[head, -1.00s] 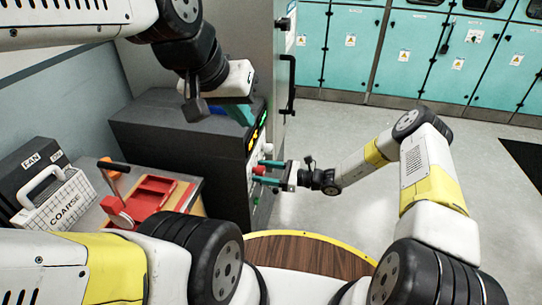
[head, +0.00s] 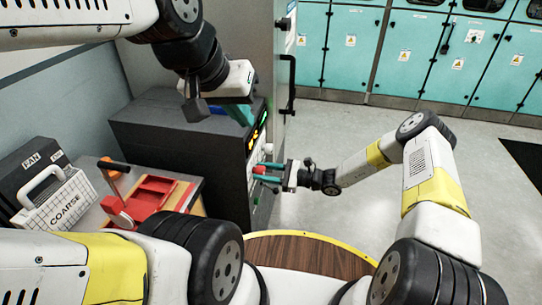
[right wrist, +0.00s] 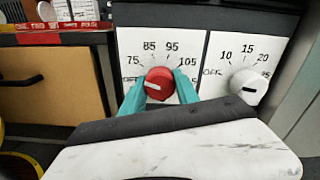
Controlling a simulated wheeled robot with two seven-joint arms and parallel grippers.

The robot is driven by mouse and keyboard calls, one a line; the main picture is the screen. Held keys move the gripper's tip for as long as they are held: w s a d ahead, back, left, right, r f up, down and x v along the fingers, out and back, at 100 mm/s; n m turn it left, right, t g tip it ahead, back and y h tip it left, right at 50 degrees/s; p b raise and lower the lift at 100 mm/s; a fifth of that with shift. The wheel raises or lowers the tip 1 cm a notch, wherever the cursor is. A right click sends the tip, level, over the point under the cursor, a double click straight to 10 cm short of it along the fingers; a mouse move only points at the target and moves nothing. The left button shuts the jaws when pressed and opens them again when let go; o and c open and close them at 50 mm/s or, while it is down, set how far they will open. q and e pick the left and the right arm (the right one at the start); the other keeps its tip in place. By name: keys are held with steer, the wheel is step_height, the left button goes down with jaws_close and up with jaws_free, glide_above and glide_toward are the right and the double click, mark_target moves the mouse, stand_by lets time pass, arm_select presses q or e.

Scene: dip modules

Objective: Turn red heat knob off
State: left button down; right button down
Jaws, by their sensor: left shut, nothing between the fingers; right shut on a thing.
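The red heat knob (right wrist: 160,83) sits on a white dial marked 75 to 105 with OFF at the left. Its white mark points left, towards the partly hidden OFF label. My right gripper (right wrist: 158,90) has its teal fingers on both sides of the knob, shut on it. In the head view the red knob (head: 259,170) shows small at the front of the black machine (head: 165,130), with my right gripper (head: 266,174) at it. My left gripper (head: 240,113) is shut and empty above the machine's top, partly hidden by its own wrist.
A white knob (right wrist: 248,86) on a dial marked 10 to 20 is right of the red one. A wooden stand with a red tray (head: 152,192) and a white COARSE box (head: 60,205) are at the left. Teal cabinets (head: 350,45) line the back.

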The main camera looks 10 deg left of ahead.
steer(key=n, duration=0.6)
stand_by(0.6)
steer(key=c, duration=0.9)
jaws_free()
steer(key=d, duration=0.7)
steer(key=shift+d, duration=0.4)
steer(key=shift+s, duration=0.1)
